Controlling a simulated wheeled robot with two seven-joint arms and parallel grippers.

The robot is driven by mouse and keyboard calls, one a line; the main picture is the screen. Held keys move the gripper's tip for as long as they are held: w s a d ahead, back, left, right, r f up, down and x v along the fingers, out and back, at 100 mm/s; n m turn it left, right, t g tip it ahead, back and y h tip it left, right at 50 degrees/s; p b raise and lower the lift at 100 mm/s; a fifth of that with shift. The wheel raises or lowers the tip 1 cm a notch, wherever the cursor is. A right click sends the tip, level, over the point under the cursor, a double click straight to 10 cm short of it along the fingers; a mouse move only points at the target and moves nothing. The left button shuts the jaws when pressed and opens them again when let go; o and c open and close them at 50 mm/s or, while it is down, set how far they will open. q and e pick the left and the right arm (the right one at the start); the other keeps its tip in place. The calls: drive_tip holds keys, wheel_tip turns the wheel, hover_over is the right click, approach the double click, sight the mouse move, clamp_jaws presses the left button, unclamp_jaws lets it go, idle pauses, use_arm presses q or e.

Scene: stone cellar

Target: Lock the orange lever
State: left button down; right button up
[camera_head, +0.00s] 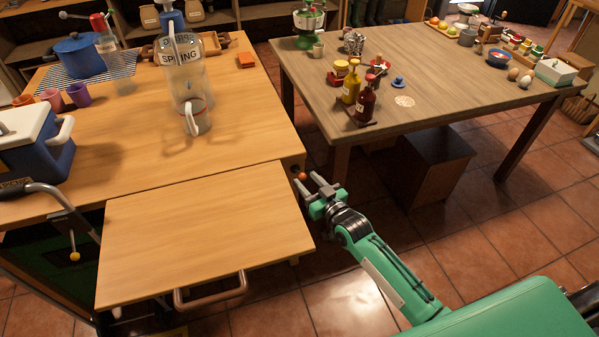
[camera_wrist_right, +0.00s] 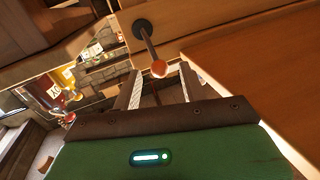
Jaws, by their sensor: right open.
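The orange lever has an orange ball knob (camera_head: 301,176) at the right side of the wooden cabinet, just beyond my right gripper. In the right wrist view its short dark rod runs from a round dark mount down to the orange knob (camera_wrist_right: 158,69). My green right gripper (camera_head: 310,184) is open, with its fingertips close to the knob. In the right wrist view the two fingers (camera_wrist_right: 160,84) stand apart and the knob appears between their tips. I cannot tell whether either finger touches it.
A flat wooden panel (camera_head: 200,230) with a bar handle (camera_head: 211,294) juts from the cabinet's front. A yellow-knobbed lever (camera_head: 75,256) is at lower left. A clear jug (camera_head: 187,90) stands on the cabinet top. A second table (camera_head: 440,90) holds bottles and small items.

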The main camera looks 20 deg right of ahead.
sight(305, 179)
drive_tip(key=shift+x, duration=2.4)
clamp_jaws()
